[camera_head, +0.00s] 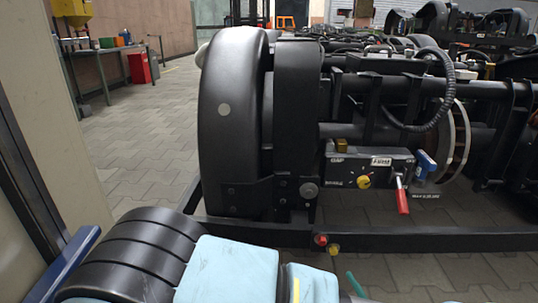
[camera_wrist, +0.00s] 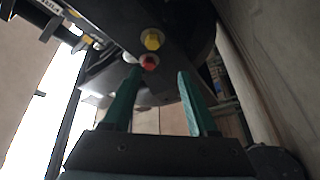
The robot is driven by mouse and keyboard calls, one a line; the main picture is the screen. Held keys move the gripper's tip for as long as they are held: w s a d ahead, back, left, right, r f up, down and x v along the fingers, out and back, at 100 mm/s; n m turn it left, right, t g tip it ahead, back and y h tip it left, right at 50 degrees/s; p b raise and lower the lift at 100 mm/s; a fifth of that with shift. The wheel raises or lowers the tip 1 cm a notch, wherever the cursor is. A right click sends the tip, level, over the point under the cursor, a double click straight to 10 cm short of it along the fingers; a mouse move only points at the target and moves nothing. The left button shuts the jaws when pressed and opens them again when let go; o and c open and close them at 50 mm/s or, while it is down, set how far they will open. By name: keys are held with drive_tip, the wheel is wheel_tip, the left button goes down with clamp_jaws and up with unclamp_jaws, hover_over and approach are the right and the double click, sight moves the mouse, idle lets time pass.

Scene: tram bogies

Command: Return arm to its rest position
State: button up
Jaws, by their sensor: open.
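My gripper (camera_wrist: 160,75) shows in the wrist view as two green fingers spread apart, with nothing between them. In the head view only a bit of a green finger (camera_head: 356,284) shows at the bottom edge, below the black frame bar (camera_head: 430,240) of the bogie. My light-blue and black arm fills the bottom left of the head view. A red knob (camera_head: 321,240) and a yellow knob (camera_head: 334,249) sit on that bar. In the wrist view the red knob (camera_wrist: 149,62) and yellow knob (camera_wrist: 152,38) appear just beyond the fingertips; I cannot tell the exact gap.
A large black wheel cover (camera_head: 230,120) stands close in front of my arm. A control box (camera_head: 370,168) with a yellow dial and red-handled lever (camera_head: 402,196) is right of it. A cream panel (camera_head: 50,120) is close at left. Paved floor (camera_head: 140,150) lies open between.

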drive_tip(key=w+a+r+n+g+y+p, duration=0.3)
drive_tip(key=w+a+r+n+g+y, duration=0.35)
drive_tip(key=a+r+n+g, duration=0.7)
drive_tip(key=s+a+r+m+g+h+p, duration=0.1)
drive_tip(key=a+r+m+g+h+p, duration=0.2)
drive_tip(key=a+r+m, duration=0.5)
drive_tip(key=a+r+m+h+p, duration=0.3)
drive_tip(key=a+r+m+h, duration=0.15)
drive_tip(key=r+m, duration=0.7)
drive_tip(key=s+a+r+m+g+h+p, duration=0.1)
drive_tip(key=a+r+m+g+h+p, duration=0.3)
drive_tip(key=r+m, duration=0.6)
wheel_tip(320, 180, up, 38)
drive_tip(key=a+n+t+p, duration=0.1)
drive_tip(key=t+p, duration=0.1)
drive_tip(key=p, duration=3.4)
drive_tip(key=shift+w+h, duration=0.15)
drive_tip(key=shift+h, duration=0.25)
